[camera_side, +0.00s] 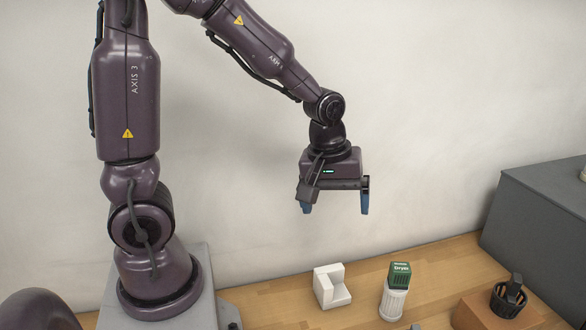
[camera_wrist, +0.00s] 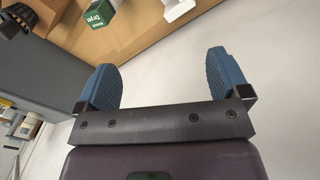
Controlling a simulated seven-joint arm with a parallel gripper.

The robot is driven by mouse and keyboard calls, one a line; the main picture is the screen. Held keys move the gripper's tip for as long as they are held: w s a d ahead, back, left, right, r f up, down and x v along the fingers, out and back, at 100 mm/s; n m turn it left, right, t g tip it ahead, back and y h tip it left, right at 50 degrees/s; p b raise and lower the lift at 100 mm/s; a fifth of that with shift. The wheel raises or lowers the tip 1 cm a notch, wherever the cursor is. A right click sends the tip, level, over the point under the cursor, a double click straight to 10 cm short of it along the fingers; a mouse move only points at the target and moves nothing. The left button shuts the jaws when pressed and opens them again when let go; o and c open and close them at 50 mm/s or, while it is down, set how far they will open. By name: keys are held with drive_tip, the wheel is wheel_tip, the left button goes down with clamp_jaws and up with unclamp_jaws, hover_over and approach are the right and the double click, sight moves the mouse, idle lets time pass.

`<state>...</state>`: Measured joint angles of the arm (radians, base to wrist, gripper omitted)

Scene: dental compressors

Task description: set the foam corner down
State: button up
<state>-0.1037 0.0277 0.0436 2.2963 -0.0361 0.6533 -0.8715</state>
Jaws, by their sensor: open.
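The white foam corner (camera_side: 331,286) sits on the wooden table, its notched inner side facing right. In the wrist view, a white block at the top edge (camera_wrist: 179,9), partly cut off, looks like the same foam corner. My gripper (camera_side: 335,202) is open and empty, high above the table and the foam corner, apart from everything. Its two blue fingertips stand wide apart in the wrist view (camera_wrist: 160,80), with nothing between them.
A green-topped dryer cartridge (camera_side: 398,275) with a white ribbed body stands right of the foam corner. Further right, a black basket-like part (camera_side: 508,299) sits on a brown block (camera_side: 470,312). A large grey box (camera_side: 530,225) stands at the far right. The wall is behind.

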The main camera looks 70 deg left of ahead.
drive_tip(key=s+d+r+m+t, duration=0.3)
drive_tip(key=s+d+r+m, duration=0.1)
drive_tip(key=s+r+m, duration=0.6)
drive_tip(key=shift+s+r+m+t, duration=0.15)
drive_tip(key=shift+r+m+t, duration=0.15)
drive_tip(key=shift+r+m, duration=0.6)
drive_tip(key=shift+f, duration=0.1)
